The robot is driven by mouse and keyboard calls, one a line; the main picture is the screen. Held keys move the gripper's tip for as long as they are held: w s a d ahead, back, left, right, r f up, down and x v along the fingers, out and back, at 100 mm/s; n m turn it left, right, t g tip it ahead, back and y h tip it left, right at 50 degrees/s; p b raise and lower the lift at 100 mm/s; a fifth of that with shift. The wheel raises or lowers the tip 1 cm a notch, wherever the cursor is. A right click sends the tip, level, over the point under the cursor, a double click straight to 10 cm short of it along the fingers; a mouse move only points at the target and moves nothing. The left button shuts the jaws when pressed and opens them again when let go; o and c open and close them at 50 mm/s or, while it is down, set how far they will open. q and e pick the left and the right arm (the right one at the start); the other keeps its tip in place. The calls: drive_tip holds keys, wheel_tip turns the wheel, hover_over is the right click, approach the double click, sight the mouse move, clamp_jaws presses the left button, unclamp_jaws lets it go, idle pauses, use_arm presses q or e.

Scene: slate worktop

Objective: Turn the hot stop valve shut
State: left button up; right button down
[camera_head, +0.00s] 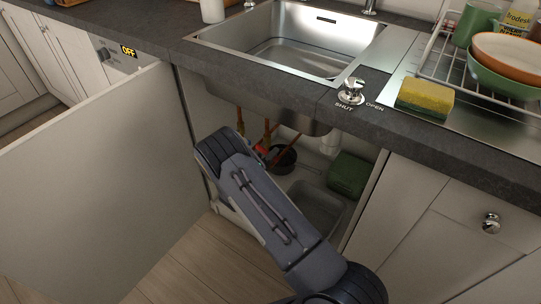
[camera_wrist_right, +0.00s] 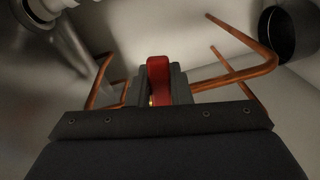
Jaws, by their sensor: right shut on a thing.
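The hot stop valve has a red lever handle (camera_wrist_right: 158,68), which stands near the middle of the right wrist view with a bit of brass below it. My right gripper (camera_wrist_right: 158,84) has one dark finger on each side of the handle and is shut on it. In the head view my right arm reaches into the open cupboard under the sink and hides most of the gripper. A small red patch (camera_head: 262,150) shows beside the arm, near the copper pipes. The valve's body is mostly hidden. My left gripper is in neither view.
Copper pipes (camera_wrist_right: 235,77) run close around the gripper. A dark round pot (camera_head: 284,158), a grey tray (camera_head: 316,207) and a green box (camera_head: 348,175) are in the cupboard. Its open door (camera_head: 90,165) is at left. A chrome knob (camera_head: 352,92) marked SHUT and OPEN stands on the worktop.

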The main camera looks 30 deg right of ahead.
drive_tip(key=shift+s+r+n+p, duration=0.15)
drive_tip(key=shift+r+n+p, duration=0.4)
drive_tip(key=shift+n, duration=0.75)
drive_tip(key=c, duration=1.3)
unclamp_jaws()
drive_tip(key=shift+a+r, duration=0.1)
drive_tip(key=p+v, duration=0.1)
drive_tip(key=v, duration=0.6)
drive_tip(key=shift+s+a, duration=0.1)
drive_tip(key=shift+a, duration=0.2)
